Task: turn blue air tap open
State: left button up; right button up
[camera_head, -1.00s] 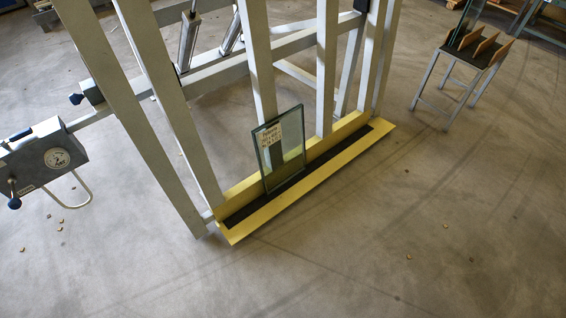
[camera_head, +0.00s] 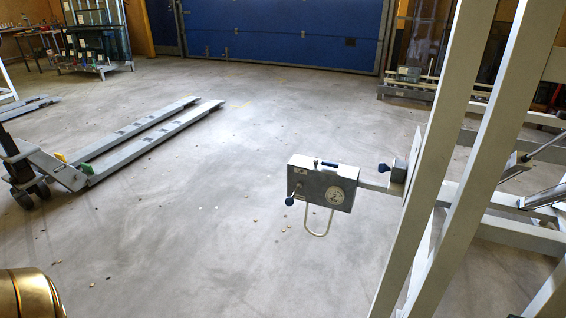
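A grey control box (camera_head: 323,184) with a round dial is fixed to the left side of the metal frame (camera_head: 455,150), right of the middle. I cannot tell which of these blue parts is the air tap. Neither of my grippers is in view.
A pallet truck (camera_head: 140,140) stands on the left, its forks pointing up and right. Glass racks (camera_head: 95,45) stand at the back left, a blue door (camera_head: 285,32) at the back. The floor before the box is clear except for small scraps. A wire loop (camera_head: 320,225) hangs under the box.

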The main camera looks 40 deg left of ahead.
aim_at(324, 163)
jog(key=u, duration=0.85)
